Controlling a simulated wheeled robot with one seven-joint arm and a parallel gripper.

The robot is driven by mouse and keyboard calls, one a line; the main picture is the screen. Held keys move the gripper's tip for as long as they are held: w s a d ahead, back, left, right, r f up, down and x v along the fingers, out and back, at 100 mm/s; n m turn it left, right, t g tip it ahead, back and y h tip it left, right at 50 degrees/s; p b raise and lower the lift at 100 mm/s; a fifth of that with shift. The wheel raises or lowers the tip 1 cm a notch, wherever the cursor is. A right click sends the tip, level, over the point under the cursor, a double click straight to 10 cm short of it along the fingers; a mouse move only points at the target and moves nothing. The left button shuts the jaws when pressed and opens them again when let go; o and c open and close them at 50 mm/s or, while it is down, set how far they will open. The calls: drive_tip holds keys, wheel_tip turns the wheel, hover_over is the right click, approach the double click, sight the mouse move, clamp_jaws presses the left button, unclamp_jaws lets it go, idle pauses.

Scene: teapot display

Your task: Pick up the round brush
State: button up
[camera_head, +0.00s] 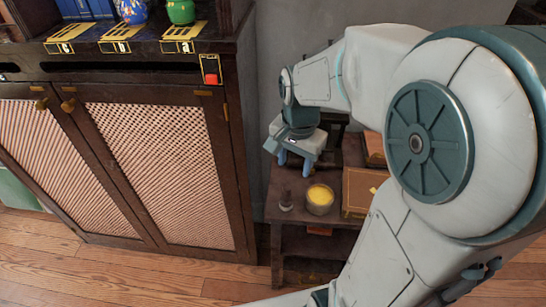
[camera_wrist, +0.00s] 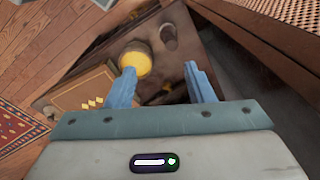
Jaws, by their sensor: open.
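A small dark upright object with a wider round base, probably the round brush (camera_head: 286,201), stands on the small wooden table (camera_head: 277,217) near its front left corner. In the wrist view the brush (camera_wrist: 168,37) shows from above, beyond the fingers. My gripper (camera_head: 295,160) is above the table, behind the brush in the head view, with its fingers pointing down. In the wrist view my gripper (camera_wrist: 162,82) has its two blue fingers apart and nothing between them. The brush's fine detail is too small to tell.
A jar with yellow contents (camera_head: 320,199) stands just right of the brush. A wooden box (camera_head: 361,191) is further right on the table. A dark cabinet (camera_head: 160,165) with lattice doors stands to the left, holding vases and labels on its shelf. My arm covers the right side.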

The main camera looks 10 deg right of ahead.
sight(287, 187)
drive_tip(key=w+f+m, duration=0.1)
drive_tip(key=f, duration=0.2)
drive_tip(key=w+f+m, duration=0.1)
drive_tip(key=f, duration=0.3)
drive_tip(key=w+f+m+b, duration=0.1)
drive_tip(key=f, duration=0.3)
drive_tip(key=shift+w+d+g, duration=0.15)
drive_tip(key=shift+w+g, duration=0.1)
drive_tip(key=shift+g, duration=0.15)
drive_tip(key=shift+w+a+f, duration=0.1)
drive_tip(key=shift+a+f, duration=0.05)
drive_tip(key=shift+f, duration=1.3)
drive_tip(key=shift+a+f, duration=0.15)
drive_tip(key=shift+f, duration=1.3)
clamp_jaws()
